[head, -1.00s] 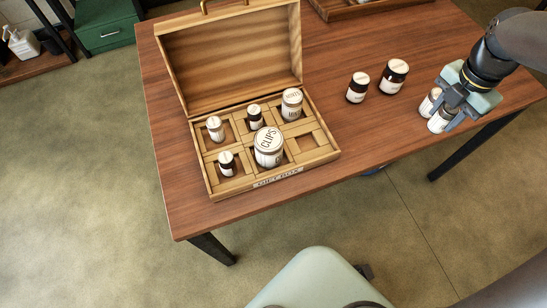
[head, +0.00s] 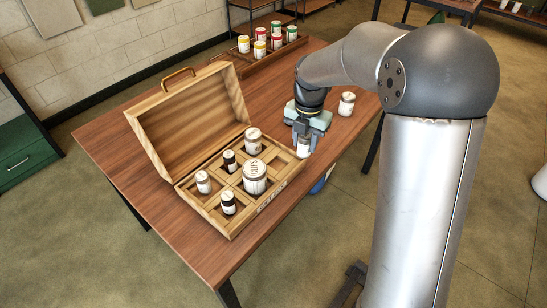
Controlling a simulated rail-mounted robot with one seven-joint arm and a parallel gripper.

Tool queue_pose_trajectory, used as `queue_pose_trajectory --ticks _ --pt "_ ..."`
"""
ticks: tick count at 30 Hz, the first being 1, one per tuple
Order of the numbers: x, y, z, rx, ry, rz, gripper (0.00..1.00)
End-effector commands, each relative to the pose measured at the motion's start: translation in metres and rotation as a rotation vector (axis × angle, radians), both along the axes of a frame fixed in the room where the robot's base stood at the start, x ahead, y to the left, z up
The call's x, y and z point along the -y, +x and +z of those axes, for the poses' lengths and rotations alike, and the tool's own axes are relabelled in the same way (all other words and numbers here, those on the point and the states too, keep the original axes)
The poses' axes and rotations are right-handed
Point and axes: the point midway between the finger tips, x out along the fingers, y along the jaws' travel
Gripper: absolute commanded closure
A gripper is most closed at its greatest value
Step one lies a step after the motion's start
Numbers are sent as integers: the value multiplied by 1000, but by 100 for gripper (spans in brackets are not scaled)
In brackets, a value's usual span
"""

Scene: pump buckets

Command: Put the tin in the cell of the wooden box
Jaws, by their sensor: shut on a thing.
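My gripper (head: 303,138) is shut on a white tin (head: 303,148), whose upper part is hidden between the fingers. The tin appears upright beside or just over the right end of the open wooden box (head: 241,229); its height above the table is hard to tell. The box's right front cell (head: 284,161) looks empty. Other cells hold a big white CLIPS tin (head: 254,183), a white jar (head: 253,145), a dark bottle (head: 230,166), a small white jar (head: 203,186) and a brown bottle (head: 228,208).
The raised lid (head: 195,125) stands along the box's back side. Another white tin (head: 347,106) stands on the table to the right. A wooden tray (head: 251,66) with several coloured-label jars lies at the far end. My arm hides part of the table, where two dark jars stood earlier.

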Motion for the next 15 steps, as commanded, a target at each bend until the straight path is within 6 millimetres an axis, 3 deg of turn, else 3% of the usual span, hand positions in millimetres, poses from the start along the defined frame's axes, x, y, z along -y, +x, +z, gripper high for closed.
queue_pose_trajectory --ticks 4,9,15 --pt "-34 19 -16 -3 -2 5 87" --pt "-55 32 -49 -2 -2 2 87" --pt "-66 40 -67 0 -1 0 87"
